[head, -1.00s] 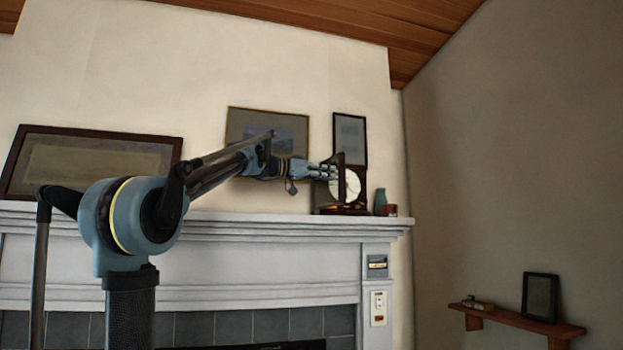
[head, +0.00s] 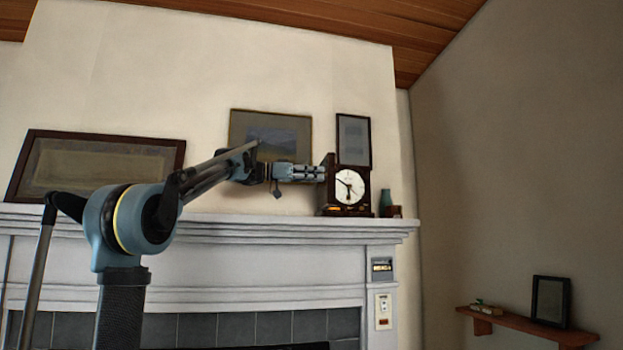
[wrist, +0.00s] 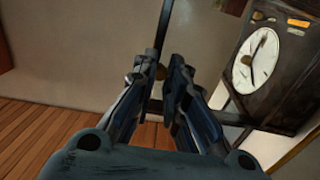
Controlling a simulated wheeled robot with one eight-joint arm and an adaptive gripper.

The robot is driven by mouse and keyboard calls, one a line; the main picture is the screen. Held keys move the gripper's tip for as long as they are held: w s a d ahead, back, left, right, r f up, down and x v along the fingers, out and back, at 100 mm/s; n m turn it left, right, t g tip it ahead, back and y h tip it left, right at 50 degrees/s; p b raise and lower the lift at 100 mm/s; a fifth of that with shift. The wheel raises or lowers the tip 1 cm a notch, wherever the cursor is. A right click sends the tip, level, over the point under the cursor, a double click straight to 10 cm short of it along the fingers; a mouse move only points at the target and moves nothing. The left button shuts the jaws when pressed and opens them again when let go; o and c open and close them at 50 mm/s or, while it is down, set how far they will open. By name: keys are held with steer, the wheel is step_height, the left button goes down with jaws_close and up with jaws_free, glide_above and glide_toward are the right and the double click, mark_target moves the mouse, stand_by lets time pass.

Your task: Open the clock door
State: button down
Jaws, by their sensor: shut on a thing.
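The clock (head: 350,188) is a dark wooden case with a white round face, standing on the right part of the mantel. Its dark-framed door (head: 329,173) stands swung out at the left of the face, seen nearly edge-on, and the face is uncovered. My gripper (head: 322,173) reaches it from the left and is shut on the door's edge area. In the wrist view the door frame (wrist: 161,38) runs as a thin dark bar by my fingertips (wrist: 162,75), with the clock (wrist: 275,70) at the right. My fingers partly hide the exact hold.
A green vase (head: 385,203) and a small brown box (head: 396,212) stand right of the clock on the mantel (head: 250,225). Framed pictures lean or hang behind, one (head: 272,135) behind my arm and one (head: 354,140) above the clock. A wall shelf (head: 520,325) is at lower right.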

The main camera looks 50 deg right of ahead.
steer(key=c, duration=1.6)
jaws_free()
steer(key=v, duration=1.2)
steer(key=shift+w, duration=0.1)
